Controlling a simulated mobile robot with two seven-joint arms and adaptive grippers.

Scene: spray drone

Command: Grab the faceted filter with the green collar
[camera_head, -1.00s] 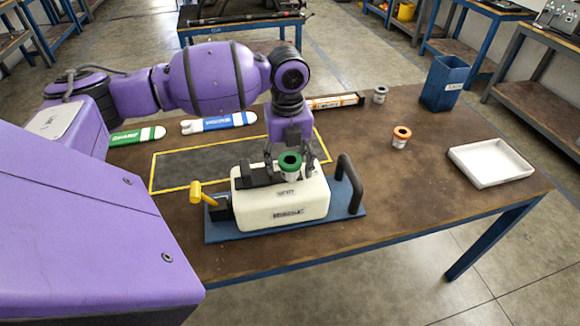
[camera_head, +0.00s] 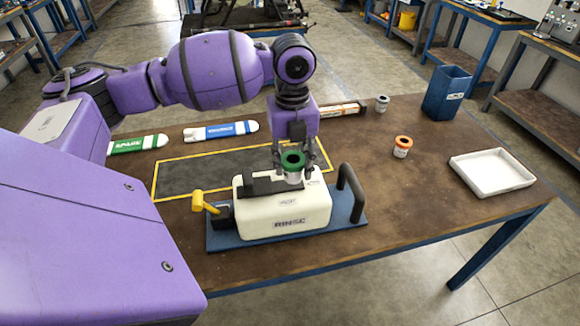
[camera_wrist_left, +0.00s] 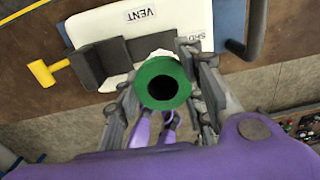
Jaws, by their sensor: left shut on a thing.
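The faceted filter with the green collar (camera_head: 293,160) is upright at the top of the white tank labelled RINSE (camera_head: 265,210). It also shows in the left wrist view (camera_wrist_left: 151,84), its green ring facing the camera with a dark hole in the middle. My left gripper (camera_head: 293,165) comes down from above, and its fingers are closed on both sides of the filter. In the left wrist view the fingers (camera_wrist_left: 163,90) flank the collar. I cannot tell whether the filter's bottom touches the tank. My right gripper is not in view.
The tank sits on a blue base with a black handle (camera_head: 352,192) and a yellow lever (camera_head: 203,202). An orange-collared filter (camera_head: 402,146), a grey-collared one (camera_head: 381,103), a blue bin (camera_head: 445,92) and a white tray (camera_head: 491,171) stand to the right. Bare tabletop lies between.

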